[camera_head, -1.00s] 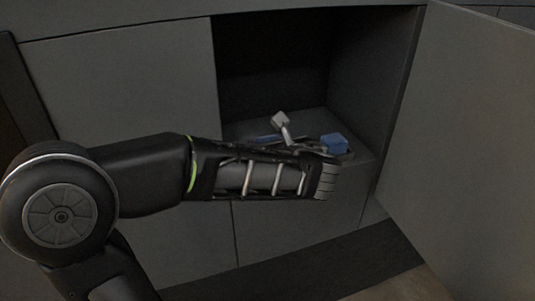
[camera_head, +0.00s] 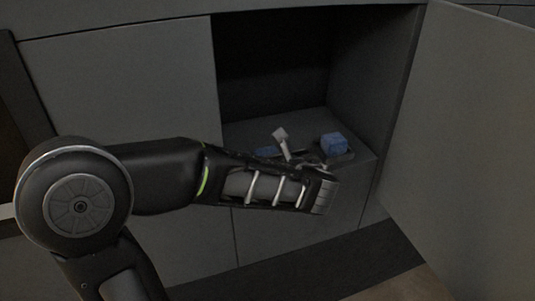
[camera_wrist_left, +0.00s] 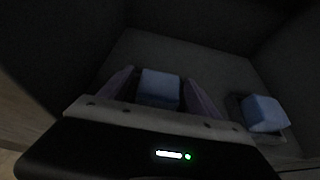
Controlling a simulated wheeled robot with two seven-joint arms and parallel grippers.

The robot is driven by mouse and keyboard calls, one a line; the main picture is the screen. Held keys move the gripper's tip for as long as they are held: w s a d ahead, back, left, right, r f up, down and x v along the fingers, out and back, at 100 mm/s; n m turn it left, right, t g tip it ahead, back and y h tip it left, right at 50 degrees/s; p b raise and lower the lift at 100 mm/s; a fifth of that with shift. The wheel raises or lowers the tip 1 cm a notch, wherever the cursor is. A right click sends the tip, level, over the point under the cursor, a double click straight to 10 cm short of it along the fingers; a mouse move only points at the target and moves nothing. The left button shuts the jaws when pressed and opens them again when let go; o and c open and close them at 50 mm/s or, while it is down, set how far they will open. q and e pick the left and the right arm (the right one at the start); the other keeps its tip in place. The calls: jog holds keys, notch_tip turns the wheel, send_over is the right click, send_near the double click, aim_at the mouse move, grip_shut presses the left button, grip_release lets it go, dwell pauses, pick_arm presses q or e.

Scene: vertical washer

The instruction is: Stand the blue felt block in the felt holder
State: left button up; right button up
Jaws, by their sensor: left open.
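My left gripper (camera_head: 296,157) reaches into the open compartment from the front. In the left wrist view its two purple-grey fingers (camera_wrist_left: 160,84) are spread apart, one on each side of a blue block (camera_wrist_left: 160,90). I cannot tell whether they touch it. A second blue block (camera_wrist_left: 263,113) is to the right, beside a dark low piece that may be the felt holder (camera_wrist_left: 236,104). In the head view a blue block (camera_head: 333,144) sits at the right of the shelf, and a flat blue shape (camera_head: 267,151) shows behind the gripper. My right gripper is not in view.
The compartment's shelf (camera_head: 310,122) is dark grey, with clear room behind the blue things. Its right wall (camera_head: 370,85) stands close to the right-hand block. The open door (camera_head: 465,140) bounds the right side, and a closed panel (camera_head: 120,90) the left.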

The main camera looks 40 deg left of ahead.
pick_arm(q)
jog(key=shift+r, duration=0.1)
jog(key=shift+s+d+r, duration=0.2)
jog(key=shift+s+d, duration=0.05)
jog(key=shift+d, duration=0.15)
jog(key=p+v, duration=0.2)
jog(key=v, duration=0.9)
dwell(0.6)
